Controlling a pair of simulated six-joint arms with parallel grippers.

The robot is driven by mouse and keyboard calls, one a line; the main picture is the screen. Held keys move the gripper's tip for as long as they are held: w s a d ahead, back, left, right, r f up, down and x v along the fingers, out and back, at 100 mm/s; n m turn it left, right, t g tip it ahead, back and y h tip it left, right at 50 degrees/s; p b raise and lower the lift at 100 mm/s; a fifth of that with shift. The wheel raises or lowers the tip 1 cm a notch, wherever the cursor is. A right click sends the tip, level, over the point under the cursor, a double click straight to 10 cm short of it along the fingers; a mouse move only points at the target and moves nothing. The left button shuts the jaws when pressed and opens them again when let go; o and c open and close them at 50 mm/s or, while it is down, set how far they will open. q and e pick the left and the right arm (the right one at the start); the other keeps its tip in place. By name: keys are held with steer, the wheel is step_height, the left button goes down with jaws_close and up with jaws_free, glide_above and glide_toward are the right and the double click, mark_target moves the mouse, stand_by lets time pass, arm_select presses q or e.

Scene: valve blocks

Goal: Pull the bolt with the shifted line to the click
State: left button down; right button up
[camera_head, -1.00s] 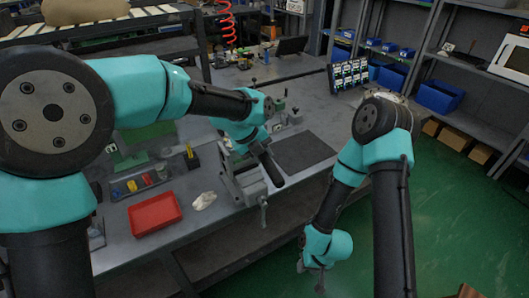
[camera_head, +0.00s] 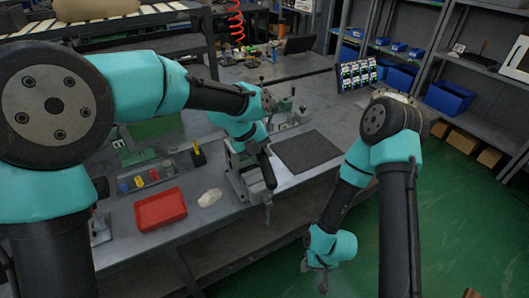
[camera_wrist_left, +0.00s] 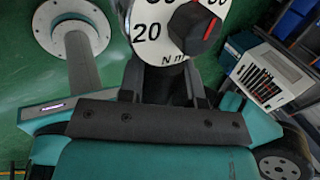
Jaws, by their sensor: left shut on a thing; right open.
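My left gripper (camera_head: 252,147) is above the vise at the bench's front edge, shut on a dark tool handle (camera_head: 266,172) that points down toward the front. In the left wrist view a white dial (camera_wrist_left: 150,32) with a black knob, a red mark, "20" and "N m" sits just beyond my left gripper (camera_wrist_left: 168,88); its fingertips are hard to make out. My right gripper (camera_head: 317,284) is open and empty, low in front of the bench. Small valve-like parts (camera_head: 285,110) stand on the bench behind the left hand. No bolt or its line can be made out.
A grey vise (camera_head: 240,180) is fixed at the bench edge. A red tray (camera_head: 160,209), a pale cloth (camera_head: 210,197) and a dark organiser (camera_head: 145,180) lie to the left. A dark mat (camera_head: 307,151) lies clear to the right. Shelves with blue bins (camera_head: 449,97) stand right.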

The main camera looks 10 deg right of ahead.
arm_select(q)
steer(key=shift+a, duration=0.35)
steer(key=shift+a+m, duration=0.1)
steer(key=shift+m, duration=0.2)
steer(key=shift+a+m+g, duration=0.5)
steer(key=shift+a+m, duration=0.4)
steer(key=shift+a, duration=0.25)
steer(key=shift+w+a, duration=0.1)
steer(key=shift+a, duration=0.05)
